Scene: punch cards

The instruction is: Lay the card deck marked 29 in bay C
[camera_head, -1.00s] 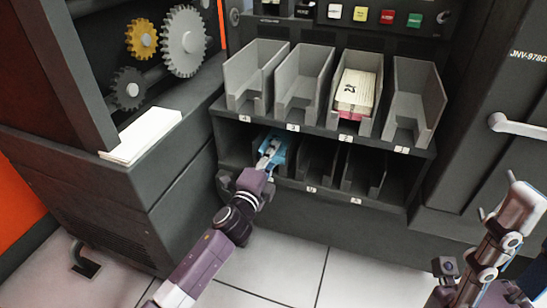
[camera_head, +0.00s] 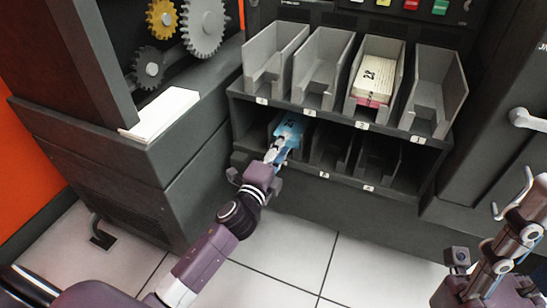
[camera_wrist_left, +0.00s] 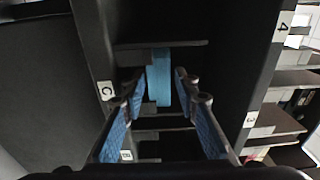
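A blue card deck (camera_head: 290,127) lies in the lower row, in the second bay from the left. Its printed number is too small to read surely. In the left wrist view the blue deck (camera_wrist_left: 160,78) sits in the bay beside the C label (camera_wrist_left: 106,90). My left gripper (camera_head: 277,152) is at the mouth of that bay. Its blue-padded fingers (camera_wrist_left: 160,88) stand apart on both sides of the deck, with dark gaps between pads and deck. My right gripper (camera_head: 512,195) is at the right edge, away from the rack; its finger state is unclear.
A cream deck (camera_head: 376,75) with a pink end, seemingly marked 28, stands in upper bay 2. The other upper bays look empty. Bay dividers and the upper shelf's edge (camera_head: 340,119) closely surround my left gripper. A white card stack (camera_head: 163,112) lies on the left ledge.

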